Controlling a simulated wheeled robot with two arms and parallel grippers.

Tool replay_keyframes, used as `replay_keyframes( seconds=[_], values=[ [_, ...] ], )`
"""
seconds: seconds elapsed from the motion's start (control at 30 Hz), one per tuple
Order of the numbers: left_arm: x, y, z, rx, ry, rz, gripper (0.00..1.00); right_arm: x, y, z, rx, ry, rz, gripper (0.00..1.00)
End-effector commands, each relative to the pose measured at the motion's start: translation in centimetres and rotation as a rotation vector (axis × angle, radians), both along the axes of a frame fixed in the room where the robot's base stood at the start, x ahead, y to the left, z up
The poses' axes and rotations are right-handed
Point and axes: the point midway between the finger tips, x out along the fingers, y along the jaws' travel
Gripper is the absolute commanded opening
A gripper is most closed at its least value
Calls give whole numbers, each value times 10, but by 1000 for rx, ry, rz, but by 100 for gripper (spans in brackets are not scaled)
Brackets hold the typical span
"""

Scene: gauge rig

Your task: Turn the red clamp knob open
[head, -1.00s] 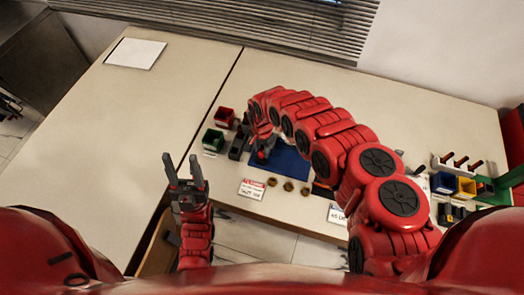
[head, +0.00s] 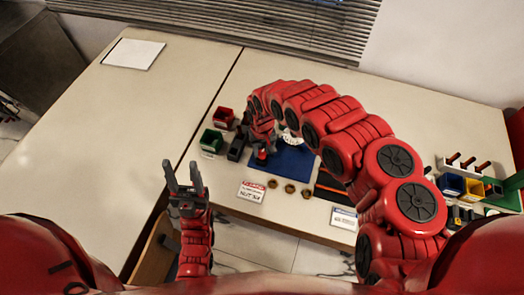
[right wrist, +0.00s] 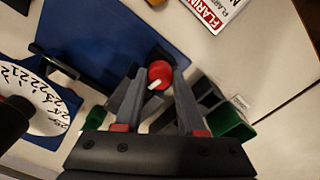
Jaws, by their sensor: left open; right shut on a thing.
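The red clamp knob (right wrist: 160,73) with a white mark shows at the fingertips in the right wrist view. My right gripper (right wrist: 161,80) is shut on it, one finger on each side. In the head view my right gripper (head: 262,152) is small and partly hidden by its own arm, at the left side of the blue mat (head: 297,160). A white numbered dial (right wrist: 32,100) stands at the left of the right wrist view. My left gripper (head: 183,178) is open and empty, with its fingers pointing up, near the front table edge and away from the knob.
A red bin (head: 224,116) and a green bin (head: 211,140) stand left of the mat. Several brass nuts (head: 289,188) and a sign card (head: 251,192) lie in front. Blue and yellow bins (head: 474,188) stand at the right. The left table (head: 100,130) is largely clear.

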Motion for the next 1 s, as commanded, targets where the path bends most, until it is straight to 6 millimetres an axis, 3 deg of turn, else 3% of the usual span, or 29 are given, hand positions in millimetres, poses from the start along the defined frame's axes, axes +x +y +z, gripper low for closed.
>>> replay_keyframes(
  seconds=[0.4,0.97,1.0],
  values=[
    [0,0,-5,0,0,0,50,0,0,0,0,-1,191,0],
    [0,0,-5,0,0,0,50,0,0,0,0,0,218,0],
    [0,0,-5,0,0,0,50,0,0,0,0,0,218,44]
  ],
)
